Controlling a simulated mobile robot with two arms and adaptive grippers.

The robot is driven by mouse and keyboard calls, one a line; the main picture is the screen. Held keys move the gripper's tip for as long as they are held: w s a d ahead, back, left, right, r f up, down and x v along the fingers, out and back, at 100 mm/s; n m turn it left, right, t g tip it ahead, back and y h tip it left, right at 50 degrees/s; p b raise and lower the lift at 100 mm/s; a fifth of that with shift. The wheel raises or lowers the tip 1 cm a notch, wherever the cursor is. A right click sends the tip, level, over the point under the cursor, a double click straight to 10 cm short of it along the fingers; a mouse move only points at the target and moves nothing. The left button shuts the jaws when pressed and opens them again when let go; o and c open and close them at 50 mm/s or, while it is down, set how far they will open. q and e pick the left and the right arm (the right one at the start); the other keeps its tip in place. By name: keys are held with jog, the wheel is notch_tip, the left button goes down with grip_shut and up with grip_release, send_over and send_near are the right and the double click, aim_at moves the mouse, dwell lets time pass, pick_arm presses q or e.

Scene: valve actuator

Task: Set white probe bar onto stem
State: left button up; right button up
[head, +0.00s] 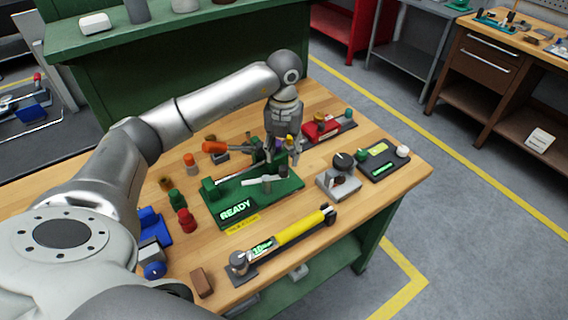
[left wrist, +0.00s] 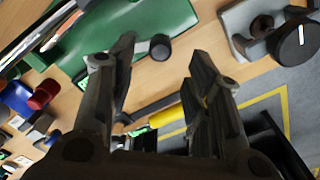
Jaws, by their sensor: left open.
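The white probe bar (head: 256,182) shows in the head view as a short pale bar on the green base plate (head: 222,200), which bears a lit READY sign. A grey upright part, perhaps the stem, stands against the bar; I cannot tell whether the bar is seated on it. My left gripper (head: 282,156) points down over the back right of the plate, its fingers apart, with nothing seen between them. In the left wrist view the open fingers (left wrist: 161,52) frame a small black cap (left wrist: 160,46) at the plate's edge. My right gripper is not in view.
A grey block with a black knob (head: 341,176) and a dark display unit (head: 383,163) are to the right. Red and green knobs (head: 186,219) stand left of the plate. Bare wood shows at the right corner.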

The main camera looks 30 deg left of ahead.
aim_at(284, 167)
pick_arm(q)
jog(key=shift+f+p, duration=0.65)
jog(key=shift+f, duration=2.5)
jog(key=shift+c, duration=0.4)
grip_shut()
